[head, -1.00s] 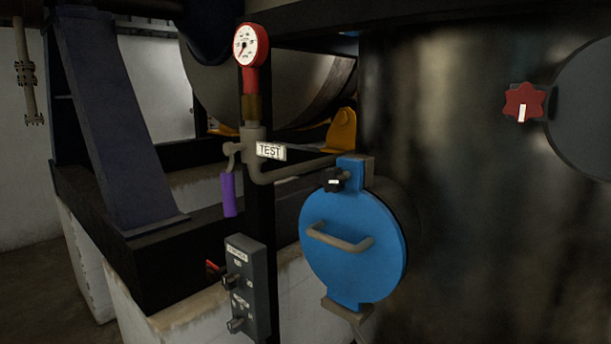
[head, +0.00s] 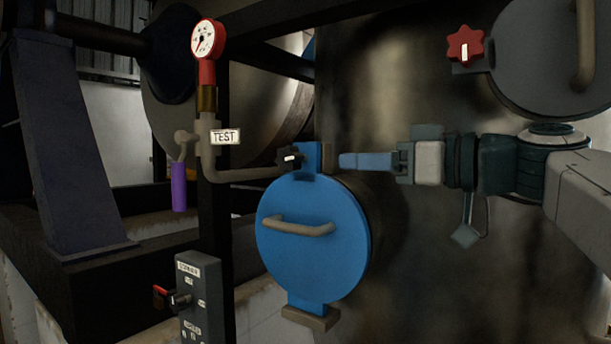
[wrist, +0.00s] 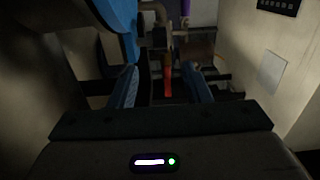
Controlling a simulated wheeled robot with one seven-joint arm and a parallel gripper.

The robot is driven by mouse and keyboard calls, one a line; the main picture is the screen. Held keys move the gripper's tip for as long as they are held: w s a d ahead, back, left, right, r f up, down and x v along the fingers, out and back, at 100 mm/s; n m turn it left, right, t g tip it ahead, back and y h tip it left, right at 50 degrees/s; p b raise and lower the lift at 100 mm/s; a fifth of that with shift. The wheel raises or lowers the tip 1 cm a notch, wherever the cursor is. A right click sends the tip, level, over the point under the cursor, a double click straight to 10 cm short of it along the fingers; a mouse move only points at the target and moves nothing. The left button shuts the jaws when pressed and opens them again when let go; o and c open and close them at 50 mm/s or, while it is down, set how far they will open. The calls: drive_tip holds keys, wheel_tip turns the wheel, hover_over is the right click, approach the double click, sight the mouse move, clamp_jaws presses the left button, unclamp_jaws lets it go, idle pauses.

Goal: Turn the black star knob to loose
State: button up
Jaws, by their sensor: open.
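The black star knob (head: 289,158) sits at the top of the round blue cover (head: 312,248), beside its blue upper tab, with a white mark on its face. My gripper (head: 343,161) is to the right of the knob at about the same height, pointing left, with a gap between them in the head view. In the wrist view my gripper (wrist: 160,88) has its two blue fingers apart with nothing between them. A blue part (wrist: 122,25) shows at the upper left there. I cannot make out the black knob in the wrist view.
A red star knob (head: 465,45) is at the upper right by a grey round cover (head: 545,60). A gauge (head: 207,38), a TEST tag (head: 225,136) and a purple handle (head: 179,186) are left of the black knob. A control box (head: 200,295) stands below.

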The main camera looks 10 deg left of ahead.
sight(300, 157)
drive_tip(key=p+x, duration=0.1)
drive_tip(key=x, duration=0.3)
drive_tip(key=p+x, duration=0.1)
drive_tip(key=x, duration=0.4)
drive_tip(key=p+x, duration=0.2)
drive_tip(key=x, duration=0.2)
drive_tip(key=shift+a+r, duration=0.3)
drive_tip(key=shift+a, duration=0.1)
clamp_jaws()
